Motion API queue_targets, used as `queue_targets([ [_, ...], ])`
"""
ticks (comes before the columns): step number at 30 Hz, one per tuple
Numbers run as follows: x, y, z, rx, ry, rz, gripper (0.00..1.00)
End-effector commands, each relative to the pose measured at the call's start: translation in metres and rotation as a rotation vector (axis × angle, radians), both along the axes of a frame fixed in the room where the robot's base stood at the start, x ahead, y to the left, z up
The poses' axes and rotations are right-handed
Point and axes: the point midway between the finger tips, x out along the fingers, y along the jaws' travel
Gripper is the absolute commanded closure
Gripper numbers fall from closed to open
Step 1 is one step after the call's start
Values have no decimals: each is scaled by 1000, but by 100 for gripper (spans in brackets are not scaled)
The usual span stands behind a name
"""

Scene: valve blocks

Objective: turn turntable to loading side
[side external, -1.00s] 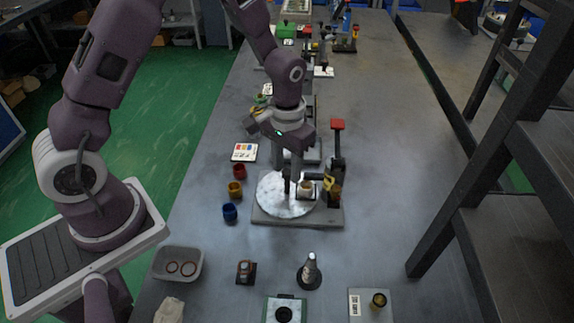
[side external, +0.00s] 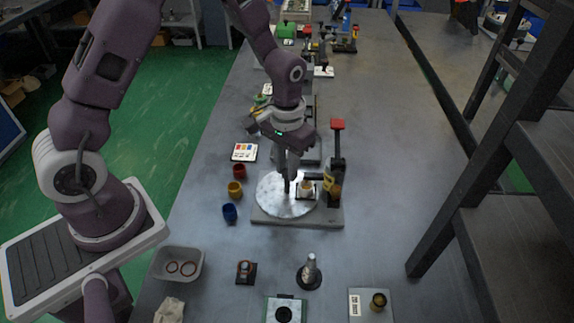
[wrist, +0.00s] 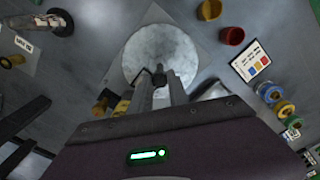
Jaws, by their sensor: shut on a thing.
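The turntable is a pale, mottled round disc (side external: 270,196) on a grey base plate, in the middle of the table in the side view. It also shows in the wrist view (wrist: 158,45). My gripper (side external: 289,178) points down over the disc, its fingers close together. In the wrist view my gripper (wrist: 159,76) is shut on a small dark post that stands on the disc; the fingers partly hide it. A small cream part (side external: 306,189) sits right of the fingers, near the disc's right edge.
A red-topped dark post (side external: 337,135) and a yellow-brown part (side external: 335,194) stand right of the disc. Red (side external: 239,171), yellow (side external: 235,188) and blue (side external: 230,212) cups stand left. A grey bin (side external: 178,264) is at the front left. The table's right side is mostly clear.

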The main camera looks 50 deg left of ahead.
Motion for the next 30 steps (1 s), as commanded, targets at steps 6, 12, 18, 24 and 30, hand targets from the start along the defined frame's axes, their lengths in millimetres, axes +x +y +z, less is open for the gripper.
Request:
queue_targets([
  [6,0,0,1,0,0,0,100],
  [12,0,0,1,0,0,0,100],
  [18,0,0,1,0,-1,0,100],
  [24,0,0,1,-1,-1,-17,100],
  [30,0,0,1,-1,-1,-74,100],
])
